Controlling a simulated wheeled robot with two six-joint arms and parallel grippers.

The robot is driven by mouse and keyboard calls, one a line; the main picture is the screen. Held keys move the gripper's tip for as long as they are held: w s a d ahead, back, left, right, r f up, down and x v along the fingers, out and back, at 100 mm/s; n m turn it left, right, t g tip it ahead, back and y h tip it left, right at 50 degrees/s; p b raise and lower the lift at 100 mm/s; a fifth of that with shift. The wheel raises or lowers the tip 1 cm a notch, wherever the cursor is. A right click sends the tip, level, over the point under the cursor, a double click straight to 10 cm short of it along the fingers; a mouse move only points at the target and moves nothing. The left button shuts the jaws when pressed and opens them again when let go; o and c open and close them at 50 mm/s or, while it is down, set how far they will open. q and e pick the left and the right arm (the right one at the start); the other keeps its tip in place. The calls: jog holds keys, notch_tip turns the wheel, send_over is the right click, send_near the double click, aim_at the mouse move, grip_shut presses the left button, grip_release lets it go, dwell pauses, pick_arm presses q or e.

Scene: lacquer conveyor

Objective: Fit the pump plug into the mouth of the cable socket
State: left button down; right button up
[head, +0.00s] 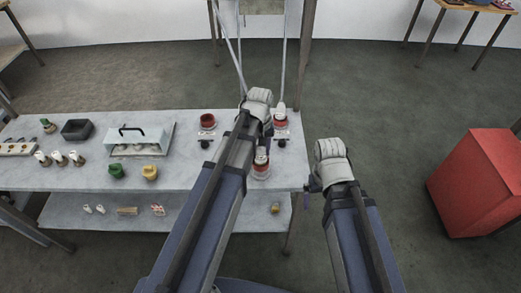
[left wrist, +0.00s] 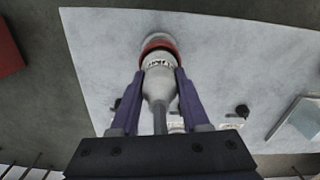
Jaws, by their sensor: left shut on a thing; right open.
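My left gripper (left wrist: 160,80) is shut on a white labelled plug (left wrist: 158,88), taken as the pump plug, whose lettering is hard to read. In the head view the plug (head: 262,154) stands just right of my left forearm. A red-rimmed pale socket (head: 261,172) is directly under it; its red band also shows past the plug in the left wrist view (left wrist: 158,44). Plug and socket look in line and appear to meet, but I cannot tell how deep the plug sits or whether this is the cable socket. My right gripper (head: 312,187) is open and empty, off the table's right edge.
A red-mouthed socket (head: 207,120) and another with a white top (head: 280,117) stand farther back, with small black pieces before them. Leftward are a handled tray (head: 138,138), green and yellow pieces, white plugs and a black bin (head: 76,130). A red box (head: 482,180) stands right.

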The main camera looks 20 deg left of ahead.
pick_arm(q)
jog(key=shift+f+b, duration=0.3)
jog(key=shift+f, duration=0.1)
jog(key=shift+c, duration=1.5)
grip_release()
jog(key=shift+r, duration=0.1)
jog(key=shift+r, duration=0.1)
notch_tip(320, 180, up, 8)
jog(key=p, duration=0.8)
jog(key=shift+f, duration=0.2)
jog(key=shift+f, duration=0.2)
notch_tip(320, 180, down, 8)
jog(key=b, duration=0.8)
jog(key=shift+r, duration=0.1)
jog(key=shift+r+p, duration=0.3)
jog(key=shift+r, duration=0.1)
